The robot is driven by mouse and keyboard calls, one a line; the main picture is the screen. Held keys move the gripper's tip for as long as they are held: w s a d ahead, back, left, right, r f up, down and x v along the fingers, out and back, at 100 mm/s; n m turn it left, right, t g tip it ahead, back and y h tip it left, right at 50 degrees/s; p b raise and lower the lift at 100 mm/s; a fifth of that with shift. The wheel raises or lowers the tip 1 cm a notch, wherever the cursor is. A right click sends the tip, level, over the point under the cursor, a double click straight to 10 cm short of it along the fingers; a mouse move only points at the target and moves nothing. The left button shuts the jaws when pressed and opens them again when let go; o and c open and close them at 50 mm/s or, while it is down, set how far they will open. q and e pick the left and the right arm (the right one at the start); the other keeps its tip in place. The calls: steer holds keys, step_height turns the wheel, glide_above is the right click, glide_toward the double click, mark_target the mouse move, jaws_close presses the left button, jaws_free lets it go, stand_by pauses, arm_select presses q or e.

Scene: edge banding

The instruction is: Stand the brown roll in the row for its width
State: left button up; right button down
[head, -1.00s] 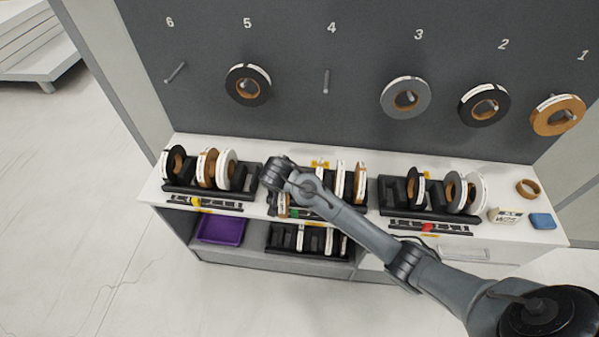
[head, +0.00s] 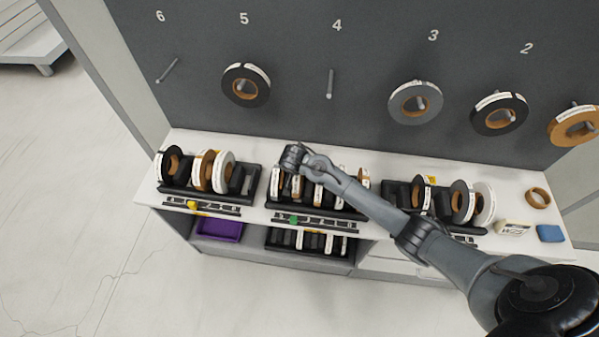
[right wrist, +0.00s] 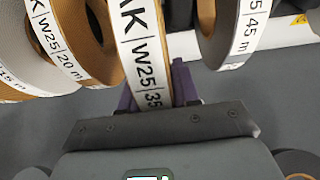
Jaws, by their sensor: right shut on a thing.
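The brown roll (right wrist: 145,55), its white label reading W25 and 35, is gripped on edge between the purple fingers of my right gripper (right wrist: 153,92) in the right wrist view. In the head view my right gripper (head: 286,168) is over the left end of the middle rack (head: 335,214), which has a green marker. Whether the roll touches the rack is hidden. In the wrist view a brown W25 20 m roll (right wrist: 62,45) stands to its left and a grey 45 m roll (right wrist: 235,35) to its right. My left gripper is not in view.
The left rack (head: 245,196) has a yellow marker; the right rack (head: 400,195) also holds rolls. A lower rack (head: 285,250) and a purple tray (head: 218,230) sit below. Rolls hang on the wall pegs; peg 4 (head: 330,85) is empty. A blue block (head: 551,233) lies at right.

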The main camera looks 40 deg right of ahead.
steer(key=shift+f, duration=1.85)
steer(key=shift+f, duration=0.1)
steer(key=shift+f, duration=0.25)
steer(key=c, duration=0.8)
jaws_free()
